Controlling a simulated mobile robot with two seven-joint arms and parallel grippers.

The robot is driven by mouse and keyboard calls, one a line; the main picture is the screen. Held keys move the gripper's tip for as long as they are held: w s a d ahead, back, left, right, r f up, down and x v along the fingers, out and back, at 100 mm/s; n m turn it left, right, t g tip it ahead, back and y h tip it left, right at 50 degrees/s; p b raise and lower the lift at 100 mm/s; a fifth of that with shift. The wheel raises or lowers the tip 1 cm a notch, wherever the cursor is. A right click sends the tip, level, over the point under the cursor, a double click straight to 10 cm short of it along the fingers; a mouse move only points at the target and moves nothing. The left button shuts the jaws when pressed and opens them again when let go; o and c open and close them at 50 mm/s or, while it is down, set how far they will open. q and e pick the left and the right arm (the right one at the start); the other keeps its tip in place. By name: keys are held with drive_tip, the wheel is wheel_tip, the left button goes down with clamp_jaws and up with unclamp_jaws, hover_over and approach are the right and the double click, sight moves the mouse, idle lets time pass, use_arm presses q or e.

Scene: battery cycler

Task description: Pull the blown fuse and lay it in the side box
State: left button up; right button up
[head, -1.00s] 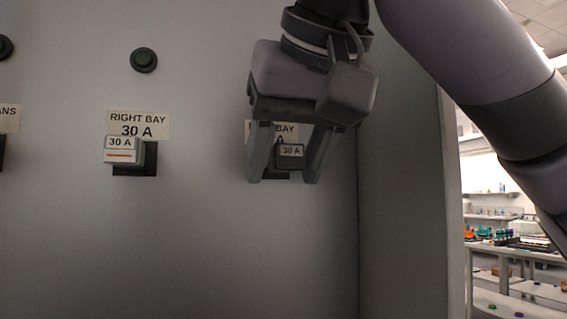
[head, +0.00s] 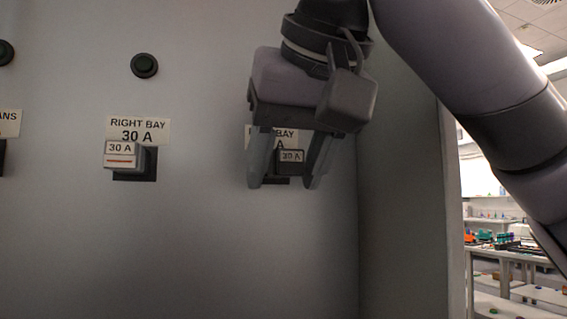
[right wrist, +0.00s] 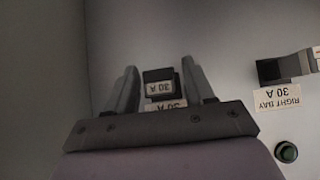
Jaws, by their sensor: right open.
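A dark fuse marked 30 A (head: 291,156) sits in its holder on the grey panel, under a label partly hidden by my right gripper. My right gripper (head: 283,184) is open, with one finger on each side of this fuse. In the right wrist view the fuse (right wrist: 160,88) stands between the two fingers (right wrist: 159,72), with gaps visible beside it. A second fuse (head: 121,155), pale with a red stripe and marked 30 A, sits in a black holder under a RIGHT BAY label (head: 138,131). My left gripper and the side box are not in view.
A dark green button (head: 144,65) is above the pale fuse, and another (head: 5,52) is at the left edge. A panel side wall (head: 405,200) stands right of the gripper. Benches (head: 515,255) show beyond it. The panel below is clear.

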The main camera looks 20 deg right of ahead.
drive_tip(key=c, duration=0.7)
drive_tip(key=shift+s, duration=0.2)
drive_tip(key=shift+s+d+b, duration=0.1)
drive_tip(key=shift+s+b, duration=0.65)
drive_tip(key=shift+s, duration=1.95)
